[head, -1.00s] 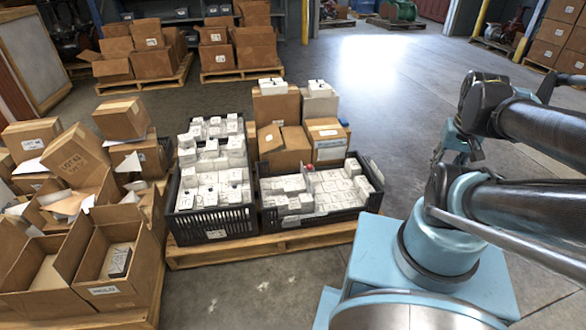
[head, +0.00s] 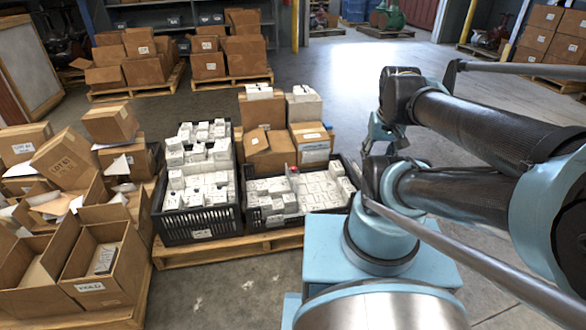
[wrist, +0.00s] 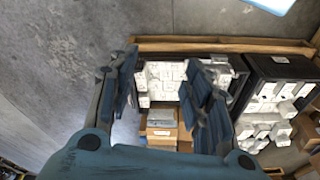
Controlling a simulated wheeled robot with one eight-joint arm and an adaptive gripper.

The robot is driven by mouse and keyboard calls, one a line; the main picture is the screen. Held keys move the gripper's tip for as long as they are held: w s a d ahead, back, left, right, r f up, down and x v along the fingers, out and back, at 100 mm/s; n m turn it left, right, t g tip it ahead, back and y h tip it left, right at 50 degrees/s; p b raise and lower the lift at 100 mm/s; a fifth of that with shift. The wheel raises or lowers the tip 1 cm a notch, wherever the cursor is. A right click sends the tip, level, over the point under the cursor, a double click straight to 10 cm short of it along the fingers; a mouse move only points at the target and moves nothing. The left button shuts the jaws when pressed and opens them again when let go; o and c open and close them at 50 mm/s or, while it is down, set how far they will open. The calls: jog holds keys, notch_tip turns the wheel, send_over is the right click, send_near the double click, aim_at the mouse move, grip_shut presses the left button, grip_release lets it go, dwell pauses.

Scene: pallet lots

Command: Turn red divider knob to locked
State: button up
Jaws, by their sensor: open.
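A small red spot (head: 292,169), likely the red knob, shows at the back of the right black crate (head: 278,222). It is too small to tell which way the knob is turned. The crate holds many white boxes and sits on a wooden pallet (head: 225,249). In the wrist view my gripper (wrist: 166,95) is open and empty, with its fingers spread above this crate and the cardboard boxes beside it. The crate (wrist: 240,82) shows partly behind the fingers, and I cannot make out the knob there.
A second black crate (head: 195,224) of white boxes stands left of the first. Cardboard boxes (head: 262,112) stand behind the right crate. Open cartons (head: 90,280) crowd the left. Grey floor (head: 215,285) is clear in front of the pallet.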

jog(key=w+a+r+n, duration=0.2)
jog(key=w+r+n, duration=0.15)
jog(key=w, duration=0.45)
jog(key=w+a+r+n, duration=0.2)
jog(key=w+r, duration=0.2)
jog(key=w, duration=0.4)
jog(key=n+g, duration=0.2)
jog(key=n, duration=1.2)
send_over(293, 167)
notch_tip(293, 167, down, 34)
notch_tip(293, 167, down, 17)
jog(key=shift+d+r, duration=0.1)
jog(key=c, duration=1.1)
